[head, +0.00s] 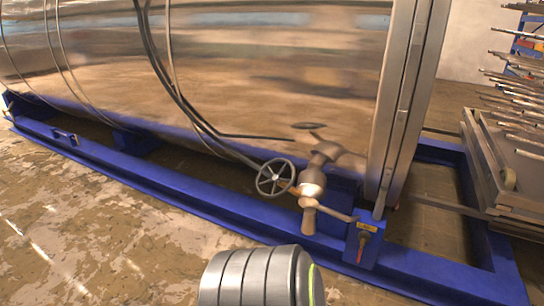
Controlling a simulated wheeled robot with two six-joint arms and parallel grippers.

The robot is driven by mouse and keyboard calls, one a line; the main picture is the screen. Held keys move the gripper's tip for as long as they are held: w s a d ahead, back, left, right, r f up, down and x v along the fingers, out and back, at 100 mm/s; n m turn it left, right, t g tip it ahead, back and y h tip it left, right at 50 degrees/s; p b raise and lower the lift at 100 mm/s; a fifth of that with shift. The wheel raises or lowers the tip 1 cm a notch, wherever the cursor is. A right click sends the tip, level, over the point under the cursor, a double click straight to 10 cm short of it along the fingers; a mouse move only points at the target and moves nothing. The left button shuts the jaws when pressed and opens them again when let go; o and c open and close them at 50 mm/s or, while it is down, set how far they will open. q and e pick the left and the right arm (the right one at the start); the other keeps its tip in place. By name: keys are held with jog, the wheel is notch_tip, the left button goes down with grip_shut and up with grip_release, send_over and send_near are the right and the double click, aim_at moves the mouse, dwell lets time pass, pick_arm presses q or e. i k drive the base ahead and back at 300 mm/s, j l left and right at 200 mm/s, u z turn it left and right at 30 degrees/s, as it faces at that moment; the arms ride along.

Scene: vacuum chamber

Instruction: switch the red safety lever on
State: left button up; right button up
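A small red and yellow fitting (366,228) sits on the blue box-shaped post (354,248) at the front edge of the chamber's frame, right of centre. A thin reddish part hangs below its yellow top; this looks like the red safety lever, but it is too small to tell its position for sure. Neither my left nor my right gripper is in the head view.
The shiny steel chamber (270,70) rests on a blue frame (190,200). A handwheel (275,177) and a brass-coloured valve (314,180) stick out left of the post. A rack with rods (520,140) stands at right. The floor at left is clear.

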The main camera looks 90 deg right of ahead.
aim_at(359, 255)
jog(key=z, duration=1.85)
jog(key=l+z, duration=0.25)
jog(key=z, duration=0.25)
jog(key=i+l+z, duration=0.15)
jog(key=z, duration=0.3)
jog(key=i+l+z, duration=0.15)
jog(key=z, duration=0.35)
jog(key=l, duration=0.1)
